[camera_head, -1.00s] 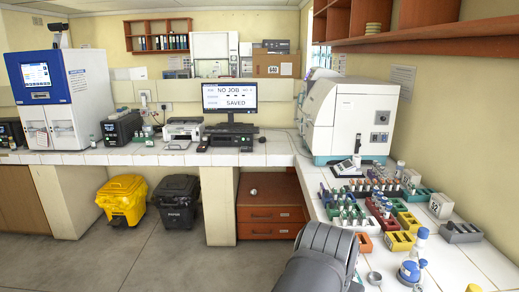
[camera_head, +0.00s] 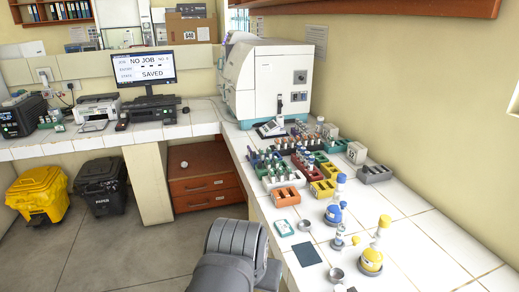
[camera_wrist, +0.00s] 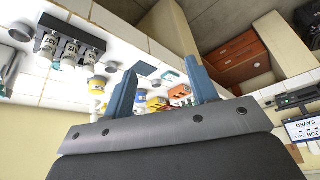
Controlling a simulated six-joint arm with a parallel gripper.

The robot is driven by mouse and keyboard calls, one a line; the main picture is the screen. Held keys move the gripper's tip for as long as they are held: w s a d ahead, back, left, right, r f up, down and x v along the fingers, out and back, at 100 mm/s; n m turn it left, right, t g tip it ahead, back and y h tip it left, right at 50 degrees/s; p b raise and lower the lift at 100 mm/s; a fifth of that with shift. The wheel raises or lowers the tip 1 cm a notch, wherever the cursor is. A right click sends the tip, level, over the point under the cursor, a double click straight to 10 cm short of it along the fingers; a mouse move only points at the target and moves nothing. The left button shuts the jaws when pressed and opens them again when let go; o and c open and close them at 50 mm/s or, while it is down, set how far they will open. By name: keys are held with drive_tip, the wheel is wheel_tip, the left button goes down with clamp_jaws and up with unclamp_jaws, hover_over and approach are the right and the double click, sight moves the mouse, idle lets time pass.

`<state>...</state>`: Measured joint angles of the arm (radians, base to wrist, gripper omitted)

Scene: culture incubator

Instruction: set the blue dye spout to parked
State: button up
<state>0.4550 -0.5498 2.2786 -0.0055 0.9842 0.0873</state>
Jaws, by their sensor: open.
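The blue dye dispenser (camera_head: 333,215) stands on the white tiled bench on the right in the head view, a round blue-based vessel. Its blue-topped spout (camera_head: 341,179) rises above it; I cannot tell which setting it is in. A similar yellow dispenser (camera_head: 370,262) with a yellow top stands nearer. In the wrist view the yellow one (camera_wrist: 97,86) is left of the fingers, and the blue one seems partly hidden by the left finger. My gripper (camera_wrist: 161,66) is open and empty, apart from the dispensers. In the head view only my arm shows clearly.
Coloured tube racks (camera_head: 286,178) crowd the bench behind the dispensers. Small metal cups (camera_head: 304,226), a dark pad (camera_head: 306,254) and a small white-and-teal item (camera_head: 284,228) lie nearby. A large white machine (camera_head: 270,80) stands at the back. The bench right of the dispensers is clear.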

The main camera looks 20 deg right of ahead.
drive_tip(key=shift+d+r, duration=0.1)
drive_tip(key=c, duration=0.4)
drive_tip(key=shift+w+d+r, duration=0.15)
drive_tip(key=shift+w+d, duration=0.05)
drive_tip(key=shift+c, duration=1.4)
drive_tip(key=w+d+r+m, duration=0.1)
drive_tip(key=d, duration=0.1)
drive_tip(key=w+d+r+m+g, duration=0.1)
drive_tip(key=w+d, duration=0.1)
drive_tip(key=w+d+r+m+h, duration=0.1)
drive_tip(key=shift+w+d, duration=0.15)
drive_tip(key=shift+d, duration=0.25)
clamp_jaws()
drive_tip(key=w+d+m+g+h, duration=0.1)
drive_tip(key=w+d+m, duration=0.3)
drive_tip(key=d, duration=0.5)
drive_tip(key=w+d+m+g+h, duration=0.2)
drive_tip(key=w+d+m+g, duration=0.1)
drive_tip(key=w+d, duration=0.5)
drive_tip(key=w+d+f+m+g+h, duration=0.1)
drive_tip(key=w+d+m, duration=0.4)
drive_tip(key=d, duration=0.5)
drive_tip(key=shift+w+d+g+h, duration=0.4)
drive_tip(key=shift+w+h, duration=0.1)
drive_tip(key=shift+w, duration=0.1)
